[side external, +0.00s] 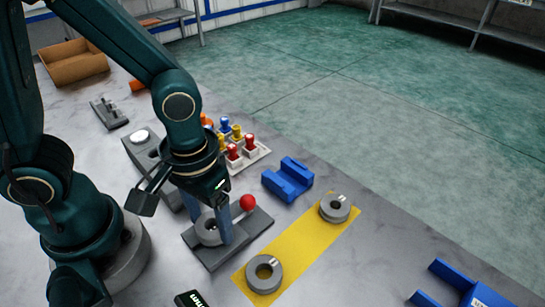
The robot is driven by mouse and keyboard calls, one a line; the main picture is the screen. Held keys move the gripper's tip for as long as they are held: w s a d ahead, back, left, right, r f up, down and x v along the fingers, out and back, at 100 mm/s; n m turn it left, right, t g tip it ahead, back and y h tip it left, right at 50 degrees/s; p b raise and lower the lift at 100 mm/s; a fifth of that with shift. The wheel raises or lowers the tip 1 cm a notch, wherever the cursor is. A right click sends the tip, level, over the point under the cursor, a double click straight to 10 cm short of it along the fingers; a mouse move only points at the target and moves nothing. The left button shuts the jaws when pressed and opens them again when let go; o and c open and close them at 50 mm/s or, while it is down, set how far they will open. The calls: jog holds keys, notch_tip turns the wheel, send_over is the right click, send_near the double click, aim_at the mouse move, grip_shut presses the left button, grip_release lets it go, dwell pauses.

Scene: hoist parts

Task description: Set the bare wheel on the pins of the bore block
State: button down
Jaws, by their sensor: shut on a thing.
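My gripper (211,229) points down with its two blue-grey fingers either side of a grey wheel (206,236), and it is shut on that wheel. The wheel is over a dark grey flat block (258,227) with a red ball knob (247,203) at its far edge. I cannot tell whether the wheel touches the block or sits on any pins; the fingers and wheel hide that area. Two more grey ring-shaped parts lie on a yellow strip (297,246): a near one (253,281) and a far one (335,216).
A blue cradle (287,181) stands behind the strip. A pale tray (250,158) with coloured pegs and a dark block (139,150) with a white round top are behind my gripper. A cardboard box (75,65) is far left, a blue fixture (470,285) front right.

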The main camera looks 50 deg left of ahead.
jog(key=shift+f, duration=0.45)
dwell(0.4)
grip_release()
jog(key=shift+r, duration=3.5)
